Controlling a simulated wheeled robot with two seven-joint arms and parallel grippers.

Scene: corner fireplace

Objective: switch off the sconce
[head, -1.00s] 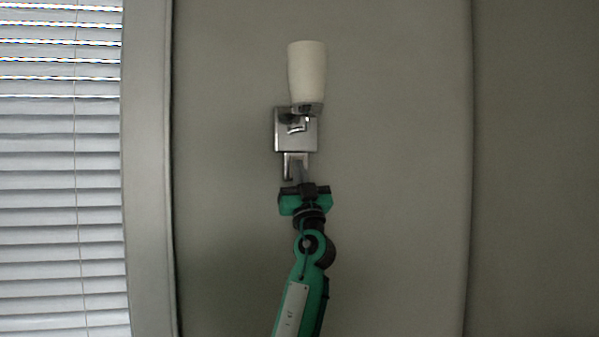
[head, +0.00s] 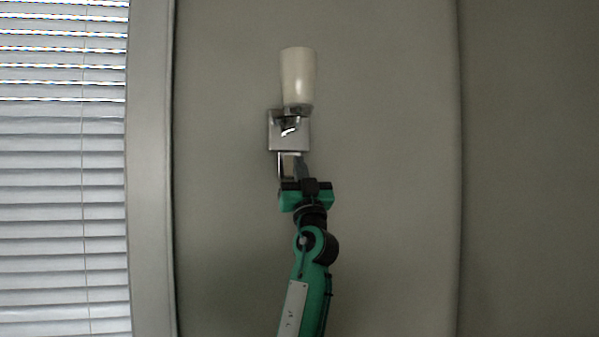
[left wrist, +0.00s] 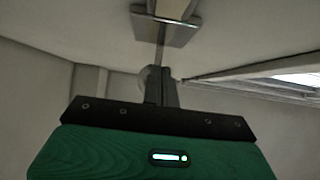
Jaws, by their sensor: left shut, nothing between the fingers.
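The sconce has a whitish tapered shade (head: 297,76) above a square chrome wall plate (head: 275,132) in the head view. The shade shows soft shading and no clear glow. A small chrome piece (head: 287,166) hangs below the plate, partly hidden by my gripper. My left gripper (head: 301,166) is shut and empty, pointing up just below the plate, beside that piece. I cannot tell whether it touches. In the left wrist view the shut fingers (left wrist: 161,86) point toward the plate's underside (left wrist: 178,36), with a thin strip between them. My right gripper is not in view.
A window with white blinds (head: 60,190) and a pale frame (head: 150,170) stands to the left. The plain wall (head: 390,170) right of the sconce is clear.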

